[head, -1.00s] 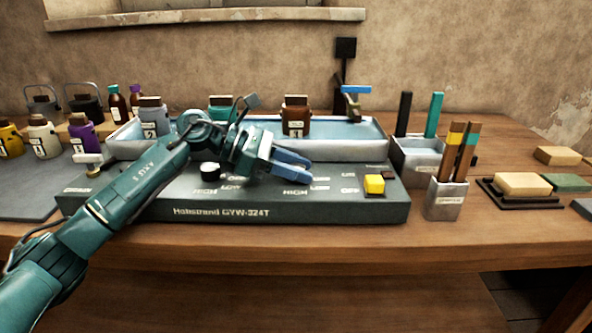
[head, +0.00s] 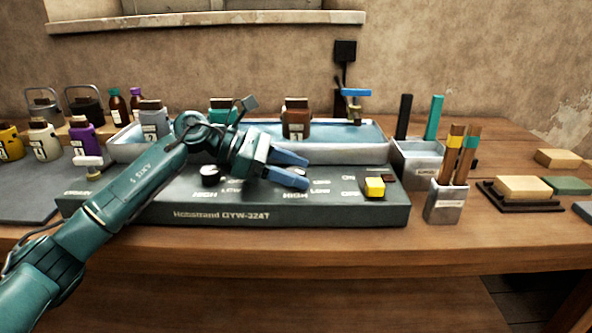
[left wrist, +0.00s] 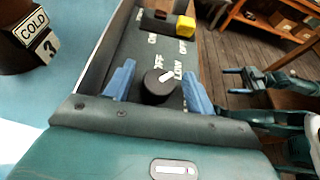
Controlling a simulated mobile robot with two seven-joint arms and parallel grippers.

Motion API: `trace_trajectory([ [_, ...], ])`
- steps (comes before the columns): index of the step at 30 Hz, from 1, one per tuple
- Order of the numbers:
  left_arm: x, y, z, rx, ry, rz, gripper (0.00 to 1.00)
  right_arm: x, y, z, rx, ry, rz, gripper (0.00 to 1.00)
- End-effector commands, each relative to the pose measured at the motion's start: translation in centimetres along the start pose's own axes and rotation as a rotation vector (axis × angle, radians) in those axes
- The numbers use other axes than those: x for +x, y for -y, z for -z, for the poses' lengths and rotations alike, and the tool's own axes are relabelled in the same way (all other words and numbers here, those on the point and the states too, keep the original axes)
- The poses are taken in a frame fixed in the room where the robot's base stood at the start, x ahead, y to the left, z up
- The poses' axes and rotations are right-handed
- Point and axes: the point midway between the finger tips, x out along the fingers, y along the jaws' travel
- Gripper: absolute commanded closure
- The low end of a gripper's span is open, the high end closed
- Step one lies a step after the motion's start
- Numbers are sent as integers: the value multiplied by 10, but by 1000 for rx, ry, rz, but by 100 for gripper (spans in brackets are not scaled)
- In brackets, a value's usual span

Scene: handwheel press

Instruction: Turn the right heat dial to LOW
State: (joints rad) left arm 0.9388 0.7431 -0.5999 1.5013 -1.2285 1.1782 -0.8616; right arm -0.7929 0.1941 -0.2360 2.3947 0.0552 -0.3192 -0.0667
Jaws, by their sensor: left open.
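The right heat dial (left wrist: 158,86) is a round black knob on the dark control panel (head: 180,214). In the left wrist view its white pointer mark faces up and right, close to the word LOW; OFF is printed to the left of that. My left gripper (head: 308,172) is open, with one blue finger on each side of the dial; it also shows in the left wrist view (left wrist: 160,88). Gaps show between dial and fingers. In the head view the fingers hide the dial. My right gripper (left wrist: 238,84) is in the left wrist view, away from the panel, its fingers apart.
The left dial (head: 210,174) stands left of my gripper. A yellow switch (head: 374,188) is on the panel's right end. Behind is a water tray (head: 350,153) with jars. A grey holder (head: 444,203) with sticks stands to the right.

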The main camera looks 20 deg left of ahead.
Motion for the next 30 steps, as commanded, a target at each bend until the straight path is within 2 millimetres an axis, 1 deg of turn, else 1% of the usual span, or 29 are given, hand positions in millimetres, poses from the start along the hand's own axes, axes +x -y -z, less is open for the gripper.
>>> trace_trajectory([
  [5, -32, -1, 1, -1, -2, -6, 45, 0, 0, 0, -1, -1, 0, 24],
  [12, -86, -1, 1, -1, -2, -5, 45, 0, 0, 1, 0, -1, -1, 24],
  [15, -104, 0, 1, -1, -2, -3, 45, 0, -1, 1, 0, -2, -1, 24],
  [18, -116, 0, 0, -1, -1, -3, 45, 0, -1, 1, 0, -2, -2, 24],
  [21, -123, 0, 0, -1, -1, -2, 45, 0, -1, 2, 0, -3, -2, 24],
  [30, -126, 0, 0, 0, -1, -1, 45, -1, -1, 1, 1, -2, -3, 24],
])
